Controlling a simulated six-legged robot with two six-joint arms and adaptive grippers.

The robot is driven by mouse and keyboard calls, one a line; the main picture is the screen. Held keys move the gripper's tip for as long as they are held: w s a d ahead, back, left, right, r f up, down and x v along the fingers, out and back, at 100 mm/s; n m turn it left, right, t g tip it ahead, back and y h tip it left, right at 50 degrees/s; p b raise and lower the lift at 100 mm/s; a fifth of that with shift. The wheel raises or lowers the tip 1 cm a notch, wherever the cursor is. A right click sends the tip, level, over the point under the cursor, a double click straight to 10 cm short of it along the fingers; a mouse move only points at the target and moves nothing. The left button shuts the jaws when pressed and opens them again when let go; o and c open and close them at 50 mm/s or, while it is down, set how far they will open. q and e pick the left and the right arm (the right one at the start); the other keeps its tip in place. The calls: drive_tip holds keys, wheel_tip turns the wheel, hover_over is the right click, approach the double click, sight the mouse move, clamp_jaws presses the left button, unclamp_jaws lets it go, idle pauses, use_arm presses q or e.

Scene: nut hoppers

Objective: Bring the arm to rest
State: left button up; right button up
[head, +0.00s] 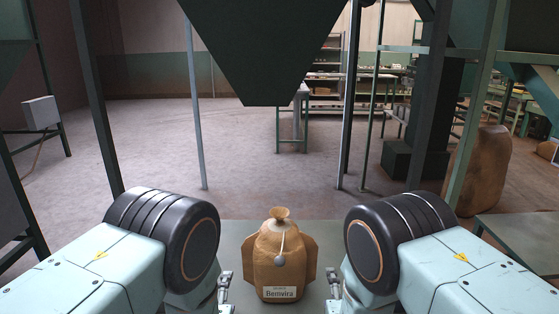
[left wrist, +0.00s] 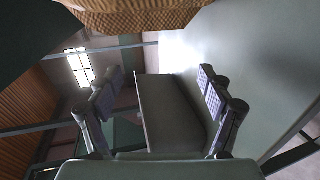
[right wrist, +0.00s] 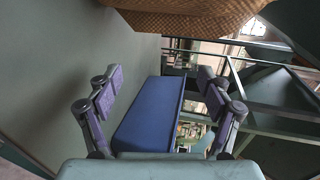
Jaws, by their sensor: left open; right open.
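My left gripper (head: 224,287) hangs at the left of a tan sack (head: 281,258), pointing down, with a gap between them. In the left wrist view its two fingers (left wrist: 160,82) stand wide apart with nothing held between them. My right gripper (head: 335,287) hangs at the right of the sack, also apart from it. In the right wrist view its fingers (right wrist: 160,80) are spread and empty. The sack stands upright, tied at the neck, with a small round tag and a label reading "Bemvira". In the head view the gripper tips are partly hidden by my arms.
The sack stands on a grey-green tabletop (head: 237,234). A grey-green block (left wrist: 165,108) shows beyond the left fingers and a blue block (right wrist: 150,115) beyond the right ones. A dark hopper (head: 265,50) hangs above, with posts around. A large brown sack (head: 481,170) stands at right.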

drive_tip(key=x, duration=1)
drive_tip(key=shift+w+f, duration=0.1)
drive_tip(key=shift+w, duration=0.1)
use_arm(q)
drive_tip(key=x, duration=1.2)
drive_tip(key=shift+w+f, duration=0.1)
drive_tip(key=shift+d, duration=0.8)
use_arm(e)
drive_tip(key=shift+a, duration=0.8)
